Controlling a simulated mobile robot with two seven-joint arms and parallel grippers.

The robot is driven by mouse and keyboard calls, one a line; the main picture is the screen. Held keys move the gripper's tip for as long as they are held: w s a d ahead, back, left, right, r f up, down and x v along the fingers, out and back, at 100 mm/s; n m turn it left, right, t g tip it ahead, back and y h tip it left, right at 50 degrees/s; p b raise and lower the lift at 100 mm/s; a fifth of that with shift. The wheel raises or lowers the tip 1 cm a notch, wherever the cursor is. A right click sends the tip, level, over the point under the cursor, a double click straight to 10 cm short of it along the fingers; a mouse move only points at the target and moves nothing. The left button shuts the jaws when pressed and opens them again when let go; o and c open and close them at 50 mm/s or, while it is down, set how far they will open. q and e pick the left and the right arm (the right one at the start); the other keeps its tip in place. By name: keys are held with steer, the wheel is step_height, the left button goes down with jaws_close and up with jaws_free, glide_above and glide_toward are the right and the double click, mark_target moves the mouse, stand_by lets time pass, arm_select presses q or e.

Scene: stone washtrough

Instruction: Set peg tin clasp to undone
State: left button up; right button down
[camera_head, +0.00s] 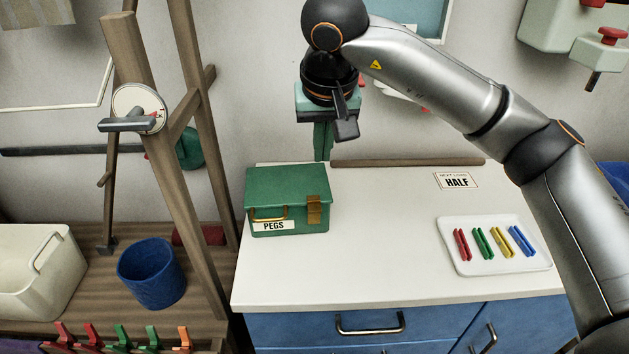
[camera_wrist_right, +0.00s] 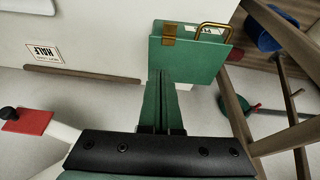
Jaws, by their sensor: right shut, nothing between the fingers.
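The green peg tin (camera_head: 288,190) with a "PEGS" label stands on the left part of the white counter, its lid down. Its brass clasp (camera_head: 314,209) is at the right of the front face and appears to lie flat across the lid seam. My right gripper (camera_head: 323,152) points down above and behind the tin, its green fingers shut and empty, apart from the clasp. The right wrist view shows the fingers (camera_wrist_right: 161,76), the tin (camera_wrist_right: 190,58) and the clasp (camera_wrist_right: 169,35) beyond the fingertips. My left gripper is not in view.
A brass handle (camera_head: 268,213) is on the tin's front. A white tray (camera_head: 499,263) of coloured pegs lies at the right, with a "HALF" card (camera_head: 457,180) behind. A wooden frame (camera_head: 170,150) and blue bucket (camera_head: 152,273) stand left. The counter's middle is clear.

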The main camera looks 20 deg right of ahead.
mark_target(318, 191)
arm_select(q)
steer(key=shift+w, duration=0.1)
arm_select(e)
steer(key=x, duration=1)
steer(key=shift+a, duration=0.1)
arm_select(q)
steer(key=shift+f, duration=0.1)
